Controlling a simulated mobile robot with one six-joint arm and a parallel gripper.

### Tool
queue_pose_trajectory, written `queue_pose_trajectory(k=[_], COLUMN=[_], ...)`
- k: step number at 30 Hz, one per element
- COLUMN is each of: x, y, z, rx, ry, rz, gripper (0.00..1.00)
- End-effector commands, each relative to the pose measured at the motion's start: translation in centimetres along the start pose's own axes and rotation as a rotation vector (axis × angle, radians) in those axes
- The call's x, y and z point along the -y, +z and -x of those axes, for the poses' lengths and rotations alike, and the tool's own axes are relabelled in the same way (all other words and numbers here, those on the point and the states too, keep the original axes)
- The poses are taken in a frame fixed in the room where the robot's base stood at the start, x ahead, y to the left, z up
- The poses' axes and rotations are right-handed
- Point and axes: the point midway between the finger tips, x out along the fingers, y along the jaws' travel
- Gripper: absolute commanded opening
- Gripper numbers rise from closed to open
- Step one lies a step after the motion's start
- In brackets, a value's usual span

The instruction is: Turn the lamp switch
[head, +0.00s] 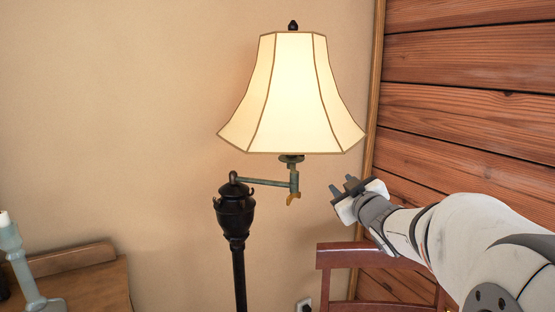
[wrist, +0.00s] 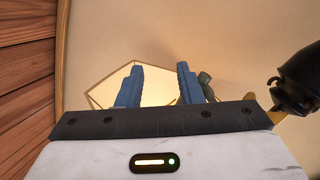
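The floor lamp has a cream shade (head: 293,95) that glows, and a black post (head: 236,215). A greenish swing arm (head: 262,182) joins the post to the socket below the shade. A small brass switch (head: 293,199) hangs at the lower end of the socket stem. My gripper (head: 342,186) is to the right of the switch, at about its height, apart from it in the picture. In the wrist view, the two blue fingers (wrist: 159,85) are spread with nothing between them. The shade (wrist: 160,90) shows behind them, and a greenish lamp part (wrist: 206,86) is partly hidden behind the right finger.
A reddish wooden chair (head: 385,254) stands below my arm. A wooden desk (head: 85,290) with a pale blue candle holder (head: 20,265) is at lower left. A plank wall (head: 470,110) is on the right. The space between gripper and switch looks clear.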

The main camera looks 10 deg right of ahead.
Motion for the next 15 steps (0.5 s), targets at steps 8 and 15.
queue_pose_trajectory(k=[8,15], x=[0.0,0.7], y=[-4.2,-5.2], z=[-0.4,0.9], rx=[-0.443,-0.596], ry=[-0.197,-0.302], rz=[0.128,0.153], gripper=[0.33,0.33])
